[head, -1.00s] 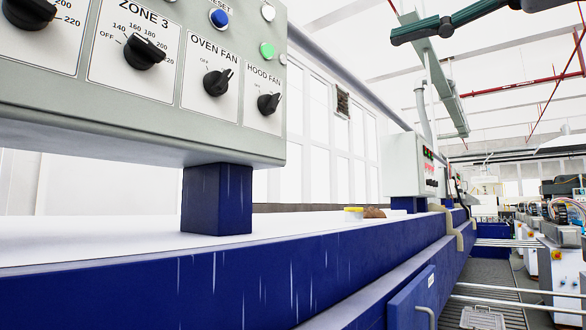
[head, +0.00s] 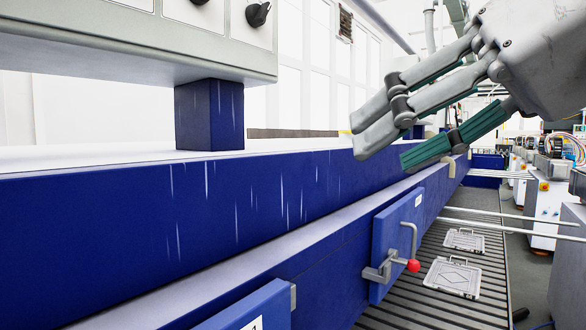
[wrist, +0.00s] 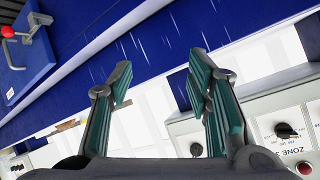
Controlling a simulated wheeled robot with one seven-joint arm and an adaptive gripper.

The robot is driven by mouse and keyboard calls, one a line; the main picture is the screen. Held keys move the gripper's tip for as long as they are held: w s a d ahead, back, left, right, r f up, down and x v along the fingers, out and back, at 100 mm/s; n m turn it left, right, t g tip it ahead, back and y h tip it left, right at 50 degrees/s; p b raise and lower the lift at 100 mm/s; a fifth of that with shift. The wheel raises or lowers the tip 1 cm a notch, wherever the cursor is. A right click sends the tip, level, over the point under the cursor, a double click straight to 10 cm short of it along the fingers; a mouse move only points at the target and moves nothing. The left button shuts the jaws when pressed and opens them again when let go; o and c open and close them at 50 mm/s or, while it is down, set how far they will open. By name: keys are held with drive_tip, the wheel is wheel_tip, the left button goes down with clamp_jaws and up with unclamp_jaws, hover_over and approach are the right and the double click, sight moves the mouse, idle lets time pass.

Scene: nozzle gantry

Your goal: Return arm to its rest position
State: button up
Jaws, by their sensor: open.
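My gripper (head: 392,148) shows at the upper right of the head view, with grey and green fingers spread apart and nothing between them. It also shows in the wrist view (wrist: 160,72), where its green-padded fingers stand apart over the blue machine frame. In the head view the fingers appear in front of the long blue beam (head: 270,185), and no contact with it can be seen. Most of my arm is out of view.
A grey control panel (head: 130,45) stands on a blue post (head: 209,115) at the left. A blue door (head: 395,240) with a red-knobbed handle (head: 412,265) is on the machine's side. Metal plates (head: 453,278) lie on the ribbed floor strip. Grey machines stand at the right.

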drive_tip(key=s+d+f+m+g+h, duration=0.1)
drive_tip(key=s+d+f+g+h, duration=0.25)
drive_tip(key=f, duration=0.75)
drive_tip(key=s+d+f+m+g+h, duration=0.1)
drive_tip(key=s+d+f+g+h, duration=0.2)
drive_tip(key=f, duration=0.7)
drive_tip(key=s+d+f+m+g+h, duration=0.1)
drive_tip(key=s+d+f, duration=0.3)
drive_tip(key=f, duration=0.7)
wheel_tip(320, 180, up, 15)
drive_tip(key=t+p, duration=0.2)
drive_tip(key=p, duration=1.1)
drive_tip(key=shift+s+a+t, duration=0.35)
drive_tip(key=shift+r, duration=0.1)
drive_tip(key=shift+c, duration=0.5)
